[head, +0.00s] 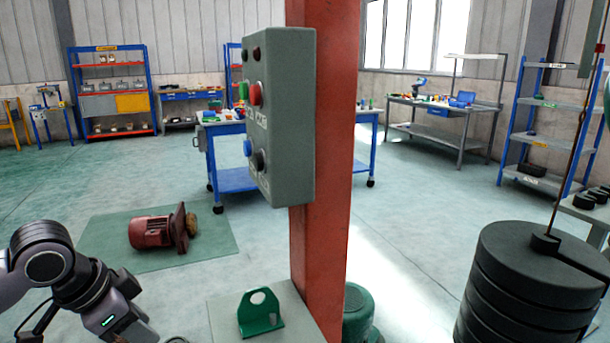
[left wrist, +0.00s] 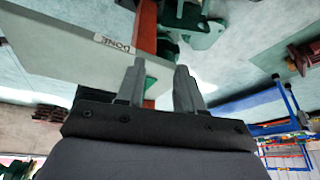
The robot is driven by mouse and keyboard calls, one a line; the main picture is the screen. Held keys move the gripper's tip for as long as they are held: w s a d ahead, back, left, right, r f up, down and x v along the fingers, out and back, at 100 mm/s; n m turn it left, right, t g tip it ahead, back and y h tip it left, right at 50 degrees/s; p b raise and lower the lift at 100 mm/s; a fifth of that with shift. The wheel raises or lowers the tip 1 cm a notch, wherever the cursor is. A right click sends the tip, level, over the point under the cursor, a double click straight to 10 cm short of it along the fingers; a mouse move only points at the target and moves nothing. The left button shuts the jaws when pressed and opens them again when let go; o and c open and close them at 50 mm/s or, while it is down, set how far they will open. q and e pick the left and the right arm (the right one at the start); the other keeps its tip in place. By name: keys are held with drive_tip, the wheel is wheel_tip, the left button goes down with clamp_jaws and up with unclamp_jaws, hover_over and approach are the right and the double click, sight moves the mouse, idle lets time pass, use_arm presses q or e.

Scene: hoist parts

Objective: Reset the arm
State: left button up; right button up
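My left arm (head: 90,285) comes in at the lower left of the head view, and its fingers are out of that picture. In the left wrist view my left gripper (left wrist: 158,75) has its two fingers apart, and I see nothing held between them. That view also shows a pale board (left wrist: 75,50) with a "DONE" label beyond the fingers. A green bracket (head: 250,325) with a round hole stands on a pale grey surface (head: 222,308) at the bottom middle of the head view. My right gripper is not in view.
A red post (head: 325,240) carries a grey button box (head: 290,120). A red motor (head: 152,232) lies on a green mat (head: 110,222) at left. Stacked black weights (head: 525,285) stand at right. A green cylinder (head: 357,308) is behind the post. Open floor lies beyond.

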use_arm(q)
drive_tip(key=s+a+f+n+t+y, duration=0.1)
drive_tip(key=a+f+t, duration=0.15)
drive_tip(key=f, duration=0.55)
drive_tip(key=s+a+f+n+t, duration=0.1)
drive_tip(key=a+f, duration=0.3)
drive_tip(key=f, duration=0.4)
drive_tip(key=s+a+f+m+t, duration=0.1)
drive_tip(key=s+a+f+m, duration=0.15)
drive_tip(key=s+f, duration=0.35)
drive_tip(key=s+a+f+m+t, duration=0.1)
drive_tip(key=s+a+f+m, duration=0.2)
drive_tip(key=s, duration=0.5)
drive_tip(key=s+d+n+t+p, duration=0.1)
drive_tip(key=d+n+p, duration=0.2)
drive_tip(key=d+n, duration=0.7)
drive_tip(key=d+r, duration=0.1)
drive_tip(key=d, duration=0.6)
drive_tip(key=shift+p, duration=0.35)
